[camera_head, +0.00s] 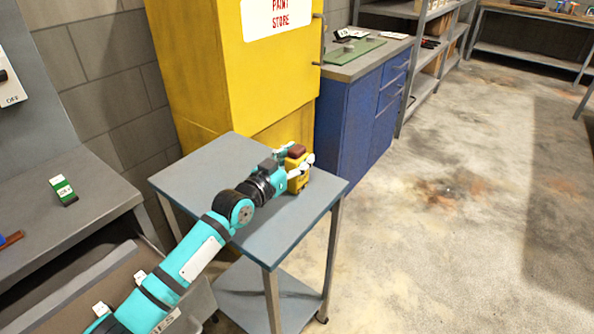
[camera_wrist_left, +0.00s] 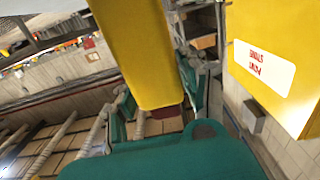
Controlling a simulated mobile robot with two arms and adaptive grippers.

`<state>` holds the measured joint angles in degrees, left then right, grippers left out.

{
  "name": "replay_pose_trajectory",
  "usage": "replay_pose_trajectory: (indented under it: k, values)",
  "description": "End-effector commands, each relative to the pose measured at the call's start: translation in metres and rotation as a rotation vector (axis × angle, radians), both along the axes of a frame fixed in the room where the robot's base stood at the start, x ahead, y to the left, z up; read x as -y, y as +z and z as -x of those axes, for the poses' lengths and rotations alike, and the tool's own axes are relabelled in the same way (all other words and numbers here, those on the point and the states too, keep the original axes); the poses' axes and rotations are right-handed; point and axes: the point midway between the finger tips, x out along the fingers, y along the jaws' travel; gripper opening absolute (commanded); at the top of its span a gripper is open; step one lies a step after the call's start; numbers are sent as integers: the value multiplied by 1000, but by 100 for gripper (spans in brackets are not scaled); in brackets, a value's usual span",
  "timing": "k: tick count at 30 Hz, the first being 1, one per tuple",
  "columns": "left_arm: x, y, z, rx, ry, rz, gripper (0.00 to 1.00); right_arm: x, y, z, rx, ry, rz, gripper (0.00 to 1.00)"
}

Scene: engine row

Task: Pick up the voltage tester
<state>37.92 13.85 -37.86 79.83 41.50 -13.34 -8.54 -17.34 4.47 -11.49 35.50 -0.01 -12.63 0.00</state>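The voltage tester (camera_head: 298,180) is a yellow block with a dark red top, upright at the right back part of the small grey table. My left gripper (camera_head: 295,161) reaches it from the left, with its pale fingertips close on both sides of the tester's upper body. In the left wrist view the tester (camera_wrist_left: 138,55) is a large yellow block between the teal fingers (camera_wrist_left: 155,108), which meet its edges on both sides. I cannot tell whether its base is clear of the tabletop. My right gripper is not in view.
The grey table (camera_head: 215,165) is otherwise bare. A yellow paint store cabinet (camera_head: 225,75) stands close behind it, and a blue drawer cabinet (camera_head: 345,125) behind right. A bench (camera_head: 100,205) with a green box (camera_head: 63,189) is at left. The floor at right is open.

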Motion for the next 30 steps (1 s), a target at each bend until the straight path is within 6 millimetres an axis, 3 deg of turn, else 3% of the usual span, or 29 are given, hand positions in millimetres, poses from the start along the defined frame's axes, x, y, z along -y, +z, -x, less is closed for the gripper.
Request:
replay_pose_trajectory:
  k: [2,9,20,28,30]
  values:
    - [0,0,0,0,0,0,31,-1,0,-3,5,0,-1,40]
    - [0,0,0,0,0,0,0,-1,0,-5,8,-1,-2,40]
    - [0,6,0,2,0,2,0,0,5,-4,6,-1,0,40]
    - [0,44,0,4,0,2,0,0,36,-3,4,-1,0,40]
    - [1,44,10,-5,-2,1,0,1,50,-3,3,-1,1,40]
